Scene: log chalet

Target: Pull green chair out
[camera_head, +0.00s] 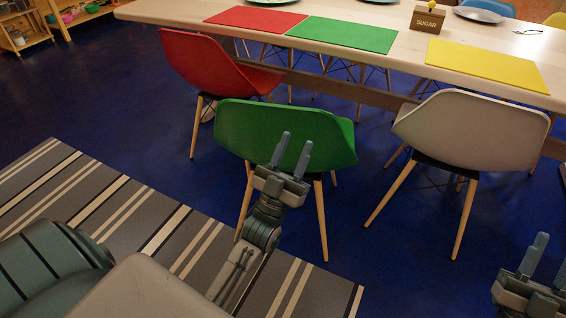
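The green chair (240,130) stands in the middle of the view with its back toward me and its seat side toward the table (392,45). Its wooden legs show below the shell. My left gripper (293,153) is open, its two fingers apart and pointing up in front of the chair's back. It overlaps the lower part of the backrest in the picture; I cannot tell whether it touches. Nothing shows between its fingers. My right gripper (548,262) is at the lower right edge, fingers apart, empty and away from the chair.
A red chair (203,62) stands to the left and a white chair (470,130) to the right. Red, green and yellow placemats and a sugar box (427,18) lie on the table. A striped rug (120,215) covers the lower left. Blue floor is clear at lower right.

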